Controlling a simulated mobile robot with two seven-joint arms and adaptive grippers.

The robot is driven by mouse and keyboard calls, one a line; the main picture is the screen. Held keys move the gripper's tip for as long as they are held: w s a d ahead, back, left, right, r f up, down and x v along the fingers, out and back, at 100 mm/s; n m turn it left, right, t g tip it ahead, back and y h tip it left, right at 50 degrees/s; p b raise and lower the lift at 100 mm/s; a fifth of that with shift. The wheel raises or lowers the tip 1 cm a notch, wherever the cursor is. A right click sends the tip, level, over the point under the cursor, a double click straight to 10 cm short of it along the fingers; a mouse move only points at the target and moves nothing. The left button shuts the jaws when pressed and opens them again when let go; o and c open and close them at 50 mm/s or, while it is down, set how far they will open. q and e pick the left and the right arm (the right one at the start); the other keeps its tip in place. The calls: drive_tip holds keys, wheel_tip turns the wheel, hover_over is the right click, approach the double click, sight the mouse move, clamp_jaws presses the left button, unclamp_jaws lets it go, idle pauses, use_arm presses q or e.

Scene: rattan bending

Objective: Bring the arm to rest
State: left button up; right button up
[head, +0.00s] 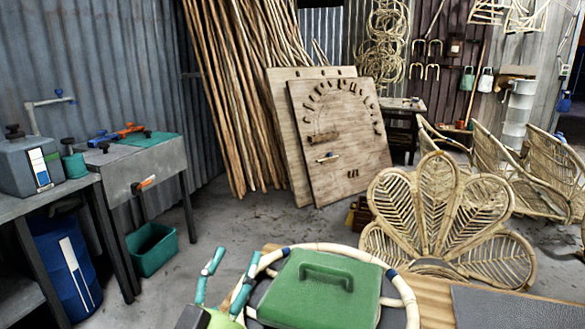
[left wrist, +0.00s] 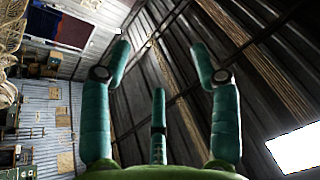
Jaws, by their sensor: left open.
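My left gripper (head: 226,282) is at the bottom of the head view, left of a round rattan frame. Its teal fingers stand spread and point up, with nothing between them. In the left wrist view the open fingers (left wrist: 160,65) show against the roof and corrugated walls, empty. My right gripper is not in either view. A green block with a handle (head: 318,290) sits inside the round rattan frame (head: 402,287), just right of my left gripper. Whether the gripper touches the frame is hard to tell.
A wooden table (head: 437,304) with a grey mat (head: 510,309) is at the bottom right. A leaf-patterned rattan chair back (head: 440,210) stands behind it. A grey workbench (head: 128,160) and blue drum (head: 65,265) are at the left. Wooden boards (head: 345,165) lean against poles.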

use_arm(q)
drive_tip(key=s+a+f+n+g+y, duration=0.3)
drive_tip(key=a+f+g+y, duration=0.15)
drive_tip(key=f, duration=0.65)
drive_tip(key=s+a+f+n+g+y, duration=0.25)
drive_tip(key=a+f+g, duration=0.2)
drive_tip(key=f, duration=0.65)
drive_tip(key=s+a+f+g, duration=0.2)
drive_tip(key=s+f+g, duration=0.85)
drive_tip(key=s, duration=0.75)
wheel_tip(320, 180, down, 24)
drive_tip(key=s, duration=0.2)
drive_tip(key=s+a+f+g+p, duration=0.1)
drive_tip(key=s+a+f, duration=0.1)
drive_tip(key=s+f, duration=1.1)
drive_tip(key=s, duration=0.3)
drive_tip(key=shift+a+f, duration=0.35)
drive_tip(key=shift+a, duration=0.05)
